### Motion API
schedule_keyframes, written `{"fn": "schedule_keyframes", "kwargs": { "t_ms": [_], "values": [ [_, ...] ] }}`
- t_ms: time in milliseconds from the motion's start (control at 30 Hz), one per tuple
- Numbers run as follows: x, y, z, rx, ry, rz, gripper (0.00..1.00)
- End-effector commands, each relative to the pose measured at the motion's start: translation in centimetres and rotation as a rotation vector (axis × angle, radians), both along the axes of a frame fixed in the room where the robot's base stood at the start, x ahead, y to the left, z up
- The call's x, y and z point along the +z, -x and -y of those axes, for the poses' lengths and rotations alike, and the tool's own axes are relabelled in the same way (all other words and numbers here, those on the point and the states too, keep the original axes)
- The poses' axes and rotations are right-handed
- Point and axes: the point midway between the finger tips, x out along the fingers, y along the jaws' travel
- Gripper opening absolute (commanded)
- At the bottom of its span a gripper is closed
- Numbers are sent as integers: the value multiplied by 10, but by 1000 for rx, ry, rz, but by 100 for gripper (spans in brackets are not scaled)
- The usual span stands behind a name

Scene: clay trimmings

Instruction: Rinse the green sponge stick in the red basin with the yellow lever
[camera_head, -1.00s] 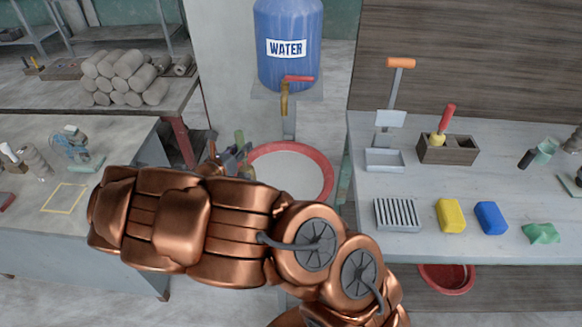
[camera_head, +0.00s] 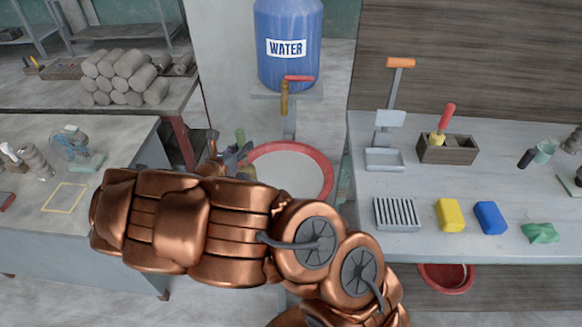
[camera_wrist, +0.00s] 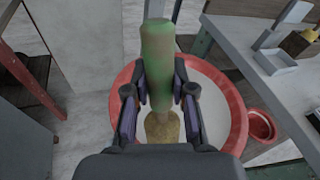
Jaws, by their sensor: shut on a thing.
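My gripper (camera_wrist: 159,95) is shut on the green sponge stick (camera_wrist: 157,55). Its green handle points up in the wrist view, and its tan sponge end (camera_wrist: 162,127) hangs below the fingers. In the head view the stick (camera_head: 240,137) shows only in part behind my arm. A red-rimmed basin (camera_head: 325,165) with a pale inside stands on the floor; its rim (camera_wrist: 240,118) surrounds the sponge in the wrist view. I cannot tell the sponge's height over it. Above the basin, the blue water barrel has a brass tap (camera_head: 284,100) with a red handle. No plainly yellow lever shows.
The right table (camera_head: 380,250) holds an orange-handled lever device (camera_head: 400,62), a red-handled stick (camera_head: 446,118) in a wooden box, a ribbed tray, yellow and blue blocks. Another red basin (camera_head: 447,278) sits below it. The left table (camera_head: 120,140) stands close to my arm.

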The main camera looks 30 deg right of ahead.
Motion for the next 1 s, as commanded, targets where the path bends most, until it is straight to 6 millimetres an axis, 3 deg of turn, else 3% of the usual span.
{"fn": "schedule_keyframes", "kwargs": {
  "t_ms": [1000],
  "values": [
    [0,4,-8,0,-1,-1,0]
  ]
}}
